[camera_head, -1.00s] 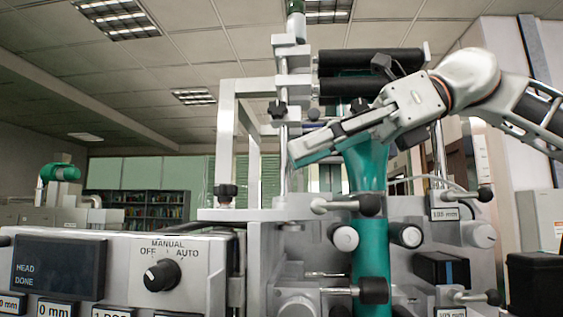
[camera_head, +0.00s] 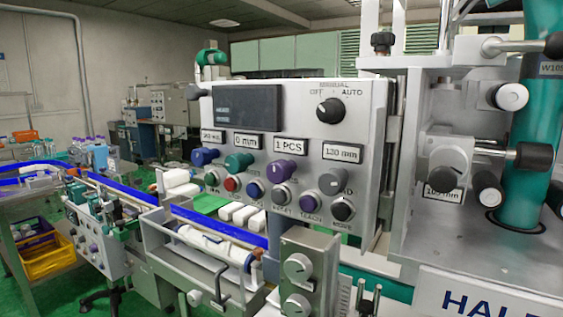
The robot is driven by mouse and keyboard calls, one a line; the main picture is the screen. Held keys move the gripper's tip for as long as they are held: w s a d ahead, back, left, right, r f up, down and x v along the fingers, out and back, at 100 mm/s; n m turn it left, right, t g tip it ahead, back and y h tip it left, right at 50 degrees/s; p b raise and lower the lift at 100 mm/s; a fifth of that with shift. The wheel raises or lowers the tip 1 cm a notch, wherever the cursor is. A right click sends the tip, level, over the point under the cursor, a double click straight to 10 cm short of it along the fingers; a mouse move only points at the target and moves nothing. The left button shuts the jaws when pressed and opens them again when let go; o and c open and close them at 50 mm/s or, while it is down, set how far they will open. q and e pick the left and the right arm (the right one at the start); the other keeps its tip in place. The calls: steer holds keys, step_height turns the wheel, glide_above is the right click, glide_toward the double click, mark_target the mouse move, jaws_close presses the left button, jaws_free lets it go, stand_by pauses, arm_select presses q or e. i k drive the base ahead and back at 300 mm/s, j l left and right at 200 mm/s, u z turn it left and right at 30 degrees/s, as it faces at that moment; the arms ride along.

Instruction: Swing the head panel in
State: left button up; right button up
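The head panel (camera_head: 295,150) is a grey control box in the middle of the head view, seen at an angle. It has a dark display (camera_head: 247,107) at upper left and a black OFF/MANUAL/AUTO selector (camera_head: 330,110) at upper right. Below are labels such as "0 mm" and "130 mm" and rows of coloured knobs and buttons. Its right edge stands beside the grey applicator head (camera_head: 460,170); I cannot tell how far it is swung. Neither of my grippers is in view.
A conveyor with blue rails (camera_head: 215,228) carries white boxes (camera_head: 240,215) below the panel. A smaller box with knobs (camera_head: 308,275) stands in front, low down. Green tubing (camera_head: 525,190) and black-tipped handles are at right. A yellow crate (camera_head: 48,255) is at far left.

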mark_target(367, 197)
steer(key=k, duration=1.35)
